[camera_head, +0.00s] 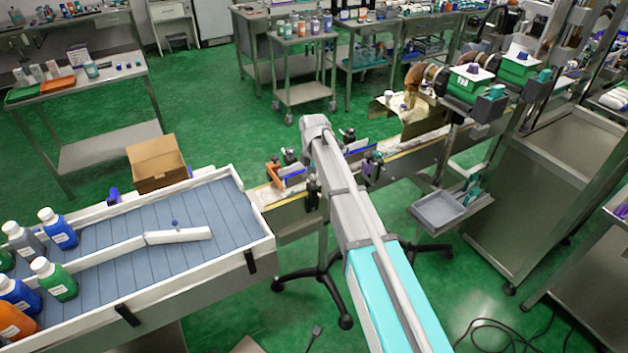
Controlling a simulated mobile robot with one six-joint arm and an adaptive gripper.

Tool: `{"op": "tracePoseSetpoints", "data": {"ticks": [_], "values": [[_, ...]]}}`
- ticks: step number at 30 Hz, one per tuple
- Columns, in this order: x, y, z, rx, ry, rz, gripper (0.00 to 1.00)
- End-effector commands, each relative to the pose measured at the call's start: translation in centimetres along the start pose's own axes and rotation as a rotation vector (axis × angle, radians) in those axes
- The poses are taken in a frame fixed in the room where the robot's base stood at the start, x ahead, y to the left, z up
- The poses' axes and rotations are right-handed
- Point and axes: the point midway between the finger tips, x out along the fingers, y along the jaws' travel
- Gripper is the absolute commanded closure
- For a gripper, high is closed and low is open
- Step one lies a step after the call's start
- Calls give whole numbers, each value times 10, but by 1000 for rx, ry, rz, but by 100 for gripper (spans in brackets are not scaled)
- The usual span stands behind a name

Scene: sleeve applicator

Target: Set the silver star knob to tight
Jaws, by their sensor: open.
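I cannot make out the silver star knob. Small dark and purple knobs and clamps (373,167) sit along the guide rails of the narrow conveyor (288,222), too small to tell apart. My arm reaches up from the bottom and crosses in front of this conveyor, hiding part of it. The arm's far visible end is a grey joint above the conveyor. My gripper does not show; it is hidden behind the arm or out of sight.
A wide accumulation table (105,240) with several bottles at its left stands at left, with a cardboard box (158,163) behind it. Green-and-grey machine heads (468,82) and a small grey tray (438,209) are at right. Green floor is open behind the conveyor.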

Motion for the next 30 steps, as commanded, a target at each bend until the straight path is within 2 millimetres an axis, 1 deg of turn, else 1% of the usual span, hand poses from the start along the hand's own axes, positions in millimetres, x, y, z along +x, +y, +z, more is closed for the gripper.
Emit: {"op": "tracePoseSetpoints", "data": {"ticks": [3, 13, 14, 15, 23, 24, 27, 30], "values": [[4, 0, 0, 0, 0, 0, 14], [3, 0, 0, 0, 0, 0, 14], [3, 0, 0, 0, 0, 0, 16], [3, 0, 0, 0, 0, 0, 23], [3, 0, 0, 0, 0, 0, 72], [3, 0, 0, 0, 0, 0, 79], [3, 0, 0, 0, 0, 0, 96], [4, 0, 0, 1, 0, 0, 96]]}}
